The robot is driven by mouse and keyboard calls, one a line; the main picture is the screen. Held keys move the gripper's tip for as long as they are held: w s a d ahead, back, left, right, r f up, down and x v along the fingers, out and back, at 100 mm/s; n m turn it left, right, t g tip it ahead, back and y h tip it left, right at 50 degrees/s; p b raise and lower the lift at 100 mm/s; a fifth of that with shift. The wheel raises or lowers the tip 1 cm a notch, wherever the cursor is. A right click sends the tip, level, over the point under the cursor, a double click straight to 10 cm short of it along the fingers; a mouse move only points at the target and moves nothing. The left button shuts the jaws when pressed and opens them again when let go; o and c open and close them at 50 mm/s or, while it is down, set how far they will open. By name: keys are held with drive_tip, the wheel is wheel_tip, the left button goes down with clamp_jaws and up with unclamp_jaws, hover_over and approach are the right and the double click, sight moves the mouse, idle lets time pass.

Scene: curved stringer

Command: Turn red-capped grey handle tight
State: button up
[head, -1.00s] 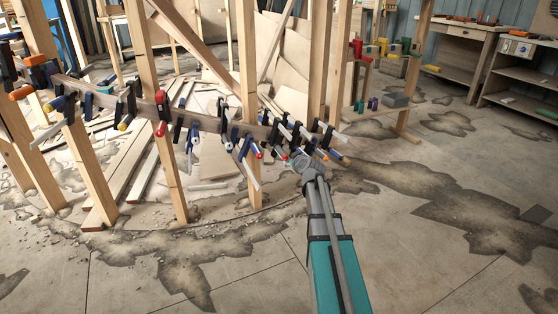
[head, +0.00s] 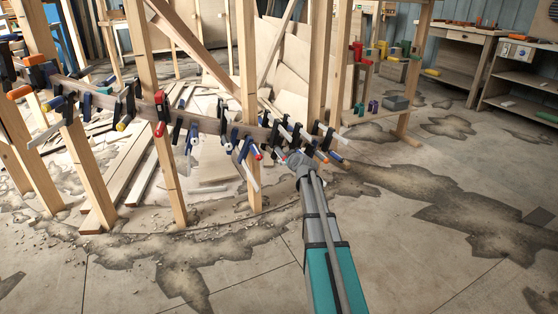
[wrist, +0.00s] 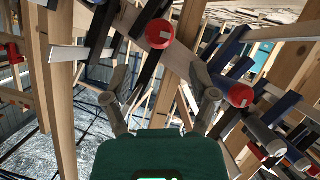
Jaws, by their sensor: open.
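Several clamps hang along the curved wooden stringer (head: 207,124). In the wrist view one red cap (wrist: 160,33) sits above the space between my fingers, and another red cap (wrist: 241,95) lies just right of my right finger. I cannot tell for sure which is on the grey handle; the handle behind the right-hand cap is largely hidden by my finger. My gripper (wrist: 159,85) is open, its fingers spread with no handle clearly held between them. In the head view my gripper (head: 297,160) is at the right-hand clamp cluster, and its fingertips are hard to make out.
Upright wooden posts (head: 248,95) stand close along the stringer. Clamps with blue bars (wrist: 255,105) and a grey handle (wrist: 268,138) crowd the right of the wrist view. Loose boards (head: 125,185) lie behind. The floor at right (head: 390,225) is clear.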

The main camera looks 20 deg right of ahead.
sight(280, 156)
drive_tip(key=b+x, duration=0.2)
drive_tip(key=x, duration=0.5)
drive_tip(key=shift+w+f, duration=0.15)
drive_tip(key=shift+w, duration=0.15)
clamp_jaws()
drive_tip(key=c, duration=1)
unclamp_jaws()
drive_tip(key=shift+a, duration=0.6)
drive_tip(key=shift+d, duration=0.45)
clamp_jaws()
